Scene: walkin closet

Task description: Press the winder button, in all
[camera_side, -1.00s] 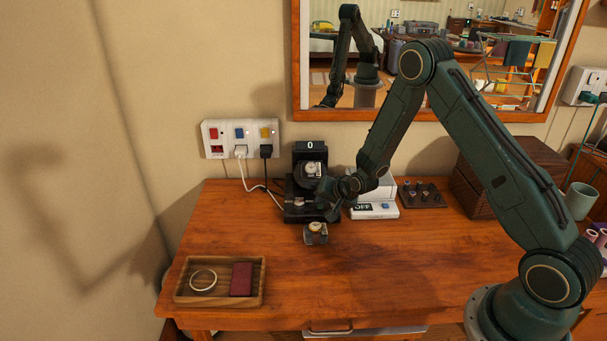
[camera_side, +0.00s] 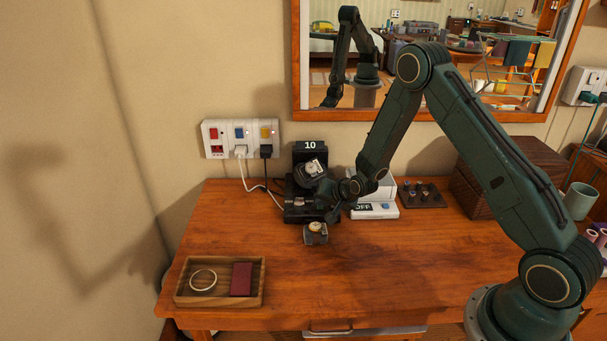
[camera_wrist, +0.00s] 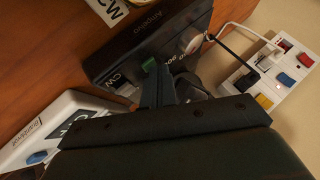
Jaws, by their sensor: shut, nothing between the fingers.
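The black watch winder (camera_side: 302,212) stands against the wall at the back of the desk. Its display (camera_side: 310,145) reads 10, and its holder (camera_side: 311,172) carries a watch tilted sideways. My gripper (camera_side: 330,214) is shut and empty, low at the winder's front right. In the wrist view its fingertips (camera_wrist: 157,72) are right by the green patch; contact cannot be told.
A small block with a watch (camera_side: 316,233) stands in front. A socket strip (camera_side: 240,138) with cables is behind. A wooden tray (camera_side: 190,299) is front left; the desk's middle is clear.

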